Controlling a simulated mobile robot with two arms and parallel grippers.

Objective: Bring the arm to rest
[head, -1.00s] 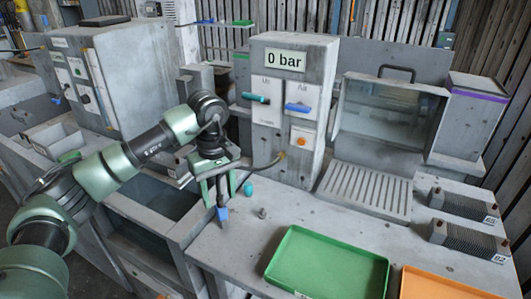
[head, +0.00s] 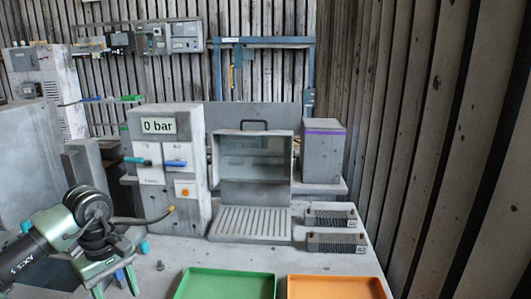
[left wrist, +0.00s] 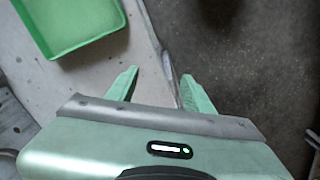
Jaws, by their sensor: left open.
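My left arm comes in at the lower left of the head view. Its gripper (head: 115,288) is at the bottom edge, left of the green tray. In the left wrist view my left gripper (left wrist: 160,84) has its two green fingers apart with nothing held between them. Bench edge and dark floor show beyond the fingers. My right arm and gripper are not in view.
A green tray (head: 228,271) and an orange tray (head: 335,279) lie on the bench front. A small peg (head: 160,265) stands near the gripper.

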